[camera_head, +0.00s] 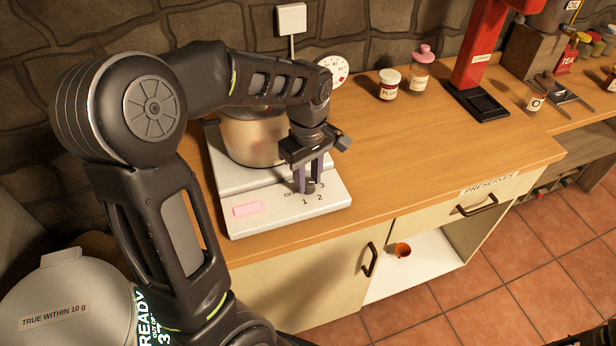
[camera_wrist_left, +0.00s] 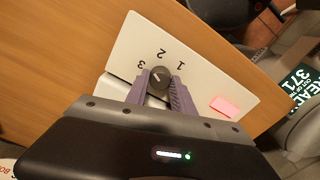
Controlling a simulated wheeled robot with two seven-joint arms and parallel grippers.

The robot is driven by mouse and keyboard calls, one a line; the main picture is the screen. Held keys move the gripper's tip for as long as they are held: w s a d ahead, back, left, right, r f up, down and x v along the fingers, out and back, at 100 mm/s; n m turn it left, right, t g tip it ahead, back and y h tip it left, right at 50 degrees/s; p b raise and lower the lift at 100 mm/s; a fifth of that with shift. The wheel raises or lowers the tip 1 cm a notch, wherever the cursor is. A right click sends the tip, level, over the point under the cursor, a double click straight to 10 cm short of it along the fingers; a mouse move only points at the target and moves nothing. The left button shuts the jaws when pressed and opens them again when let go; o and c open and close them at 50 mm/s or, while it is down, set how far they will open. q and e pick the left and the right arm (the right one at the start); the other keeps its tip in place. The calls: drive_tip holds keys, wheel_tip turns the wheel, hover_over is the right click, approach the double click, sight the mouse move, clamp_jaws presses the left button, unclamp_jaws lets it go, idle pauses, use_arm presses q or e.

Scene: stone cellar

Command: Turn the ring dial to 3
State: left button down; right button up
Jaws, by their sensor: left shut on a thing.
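The ring dial is a small dark round knob (camera_head: 310,188) on the front of a white hotplate (camera_head: 233,225). The marks OFF, 1, 2 and 3 are printed around it. My left gripper (camera_head: 308,183) points down at the knob, with one finger on each side, shut on it. In the left wrist view the knob (camera_wrist_left: 158,79) sits between the purple-grey fingers of my left gripper (camera_wrist_left: 159,88). A pale line on its top seems to slant to the upper left, roughly towards the 3; its exact setting is hard to tell. My right gripper is not in view.
A metal pot (camera_head: 250,145) stands on the hotplate behind my arm. A pink label or display (camera_head: 247,209) is at its front left. A jar (camera_head: 389,84), a pink-topped jar (camera_head: 421,68) and a red stand (camera_head: 484,60) are further right. The wooden counter (camera_head: 440,140) between is clear.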

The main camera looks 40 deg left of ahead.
sight(309, 182)
use_arm(q)
drive_tip(key=n, duration=0.5)
drive_tip(key=shift+n, duration=0.3)
idle(0.4)
drive_tip(key=c, duration=1.1)
unclamp_jaws()
drive_tip(key=shift+r, duration=0.15)
wheel_tip(309, 182, up, 8)
drive_tip(key=shift+f+b, duration=0.2)
drive_tip(key=shift+b, duration=0.1)
